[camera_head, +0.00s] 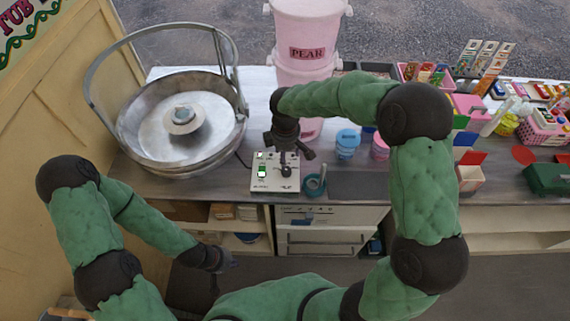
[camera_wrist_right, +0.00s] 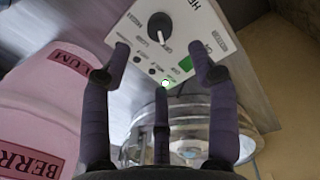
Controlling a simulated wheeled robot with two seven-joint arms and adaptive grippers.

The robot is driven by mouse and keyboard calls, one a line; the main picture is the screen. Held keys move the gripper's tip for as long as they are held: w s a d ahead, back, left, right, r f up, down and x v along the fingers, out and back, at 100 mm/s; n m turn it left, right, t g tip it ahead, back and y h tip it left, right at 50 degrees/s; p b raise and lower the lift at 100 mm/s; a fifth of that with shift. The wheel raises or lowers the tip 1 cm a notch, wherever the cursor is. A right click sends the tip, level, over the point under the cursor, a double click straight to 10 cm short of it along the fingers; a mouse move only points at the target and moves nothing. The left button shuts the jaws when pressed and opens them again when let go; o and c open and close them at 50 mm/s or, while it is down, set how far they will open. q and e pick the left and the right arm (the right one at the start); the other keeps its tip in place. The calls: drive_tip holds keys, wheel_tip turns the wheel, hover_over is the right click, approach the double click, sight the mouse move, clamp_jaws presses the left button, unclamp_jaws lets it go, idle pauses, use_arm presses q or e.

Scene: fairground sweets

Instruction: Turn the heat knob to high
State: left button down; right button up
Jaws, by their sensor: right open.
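The white control box (camera_head: 264,181) sits on the counter's front edge, beside the metal bowl machine. Its round black heat knob (camera_wrist_right: 159,27) has a white pointer line that appears to point toward the OFF and LOW marks; part of the HEAT label is cut off. My right gripper (camera_wrist_right: 161,58) is open and empty, its fingers spread below and to either side of the knob in the wrist view, apart from it. In the head view my right gripper (camera_head: 290,157) hangs over the box and partly hides it. My left gripper (camera_head: 217,261) is low, away from the box.
The large metal bowl (camera_head: 140,128) with a raised hoop stands left of the box. A teal tape roll (camera_head: 314,186) lies just right of it. A pink PEAR tub (camera_head: 306,30) stands behind. Blue and pink jars (camera_head: 347,142) are to the right.

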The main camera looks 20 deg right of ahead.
sight(286, 170)
drive_tip(key=f, duration=0.4)
drive_tip(key=f+b, duration=0.1)
drive_tip(key=f, duration=0.4)
drive_tip(key=shift+w+d+f, duration=0.1)
drive_tip(key=shift+w+f, duration=0.05)
drive_tip(key=shift+w, duration=0.05)
drive_tip(key=c, duration=1.2)
